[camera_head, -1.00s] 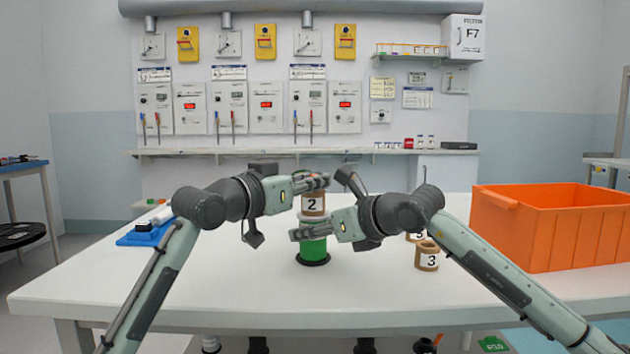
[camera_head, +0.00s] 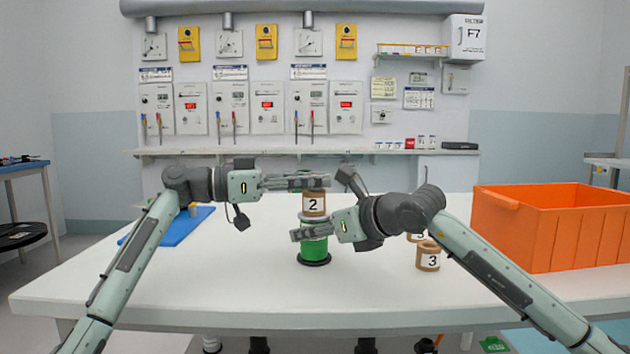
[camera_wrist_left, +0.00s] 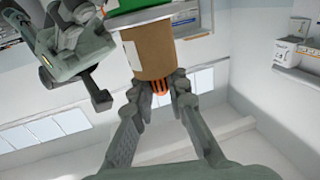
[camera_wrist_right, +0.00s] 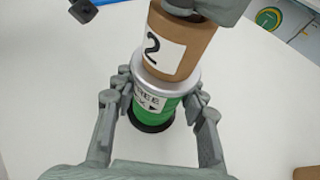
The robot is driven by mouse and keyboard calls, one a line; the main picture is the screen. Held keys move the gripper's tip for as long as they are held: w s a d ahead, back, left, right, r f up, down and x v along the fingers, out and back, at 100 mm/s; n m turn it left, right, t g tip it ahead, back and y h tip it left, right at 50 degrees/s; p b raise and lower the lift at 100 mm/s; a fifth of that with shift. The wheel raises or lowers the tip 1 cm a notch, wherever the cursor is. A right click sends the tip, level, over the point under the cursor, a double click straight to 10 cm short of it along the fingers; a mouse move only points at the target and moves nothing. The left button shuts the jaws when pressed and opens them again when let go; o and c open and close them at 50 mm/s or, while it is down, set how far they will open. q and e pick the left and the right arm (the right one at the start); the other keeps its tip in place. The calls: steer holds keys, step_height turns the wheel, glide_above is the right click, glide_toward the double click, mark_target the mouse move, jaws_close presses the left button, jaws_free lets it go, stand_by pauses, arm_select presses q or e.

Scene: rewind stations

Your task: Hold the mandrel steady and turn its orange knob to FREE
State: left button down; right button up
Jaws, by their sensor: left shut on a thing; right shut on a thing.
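The mandrel (camera_head: 314,250) stands upright on the white table, with a green body, black foot and silver collar. A brown roll marked 2 (camera_head: 313,204) sits on it above the collar. My right gripper (camera_head: 312,234) is shut on the mandrel below the roll; in the right wrist view its fingers grip both sides by a label (camera_wrist_right: 146,100) reading LOCK and, partly hidden, FREE. My left gripper (camera_head: 318,181) is shut on the orange knob at the mandrel's top; the left wrist view shows the ribbed knob (camera_wrist_left: 160,87) between its fingertips. The knob's setting cannot be read.
Brown rolls marked 3 (camera_head: 428,257) stand right of the mandrel, close to my right arm. An orange crate (camera_head: 540,235) is at the table's right. A blue mat (camera_head: 183,228) lies at the left, partly behind my left arm. The table front is clear.

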arm_select(q)
steer(key=shift+f+g, duration=0.15)
steer(key=shift+g, duration=0.15)
steer(key=c, duration=1.5)
jaws_free()
steer(key=shift+o, duration=0.2)
steer(key=s+a, duration=0.2)
steer(key=a, duration=1)
arm_select(e)
steer(key=o, duration=1.4)
